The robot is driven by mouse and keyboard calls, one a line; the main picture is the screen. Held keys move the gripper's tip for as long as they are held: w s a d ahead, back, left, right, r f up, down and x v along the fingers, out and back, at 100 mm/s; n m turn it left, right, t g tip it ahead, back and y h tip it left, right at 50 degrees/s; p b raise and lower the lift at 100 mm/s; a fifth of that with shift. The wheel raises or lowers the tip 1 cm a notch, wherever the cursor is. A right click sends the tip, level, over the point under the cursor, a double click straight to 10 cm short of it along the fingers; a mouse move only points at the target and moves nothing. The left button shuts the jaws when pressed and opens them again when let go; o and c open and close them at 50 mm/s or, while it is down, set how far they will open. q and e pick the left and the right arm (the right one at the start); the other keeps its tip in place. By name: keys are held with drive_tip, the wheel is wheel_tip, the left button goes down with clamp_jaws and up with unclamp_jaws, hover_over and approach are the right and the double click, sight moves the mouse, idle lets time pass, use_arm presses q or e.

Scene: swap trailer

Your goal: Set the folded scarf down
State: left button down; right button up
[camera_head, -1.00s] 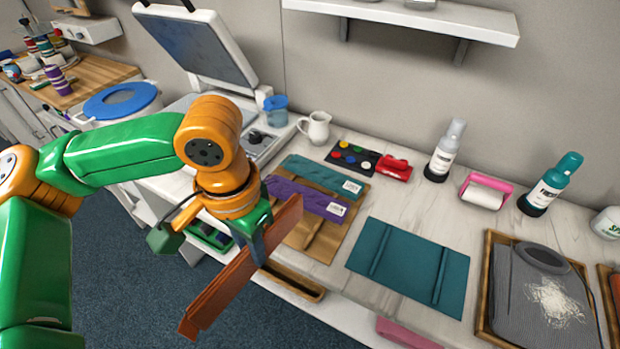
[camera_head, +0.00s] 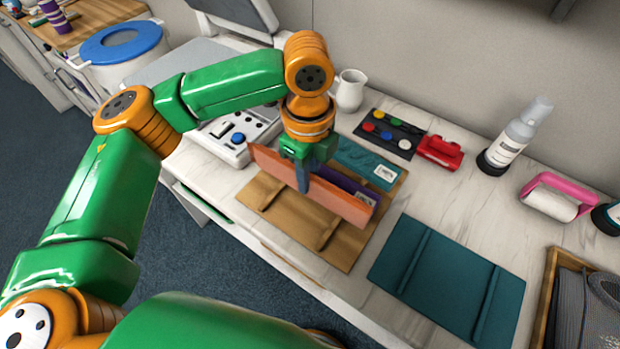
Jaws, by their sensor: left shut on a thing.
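The folded scarf (camera_head: 342,203) is a flat, orange-brown strip held on edge. My left gripper (camera_head: 303,185) is shut on it near its middle. The scarf is over the brown wooden board (camera_head: 283,218) on the counter; I cannot tell whether its lower edge touches the board. A purple folded scarf (camera_head: 352,187) lies behind it, partly hidden. A teal folded scarf (camera_head: 368,164) with a white label lies at the back of the same board. My right gripper is not in view.
A teal board with raised bars (camera_head: 447,283) lies to the right. A white device (camera_head: 237,132) stands left. Bare counter shows between the boards.

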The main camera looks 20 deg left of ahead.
use_arm(q)
drive_tip(key=f, duration=0.2)
drive_tip(key=w+f, duration=0.1)
drive_tip(key=f, duration=0.2)
drive_tip(key=shift+w+a+p, duration=0.15)
drive_tip(key=shift+p, duration=0.25)
drive_tip(key=c, duration=0.8)
unclamp_jaws()
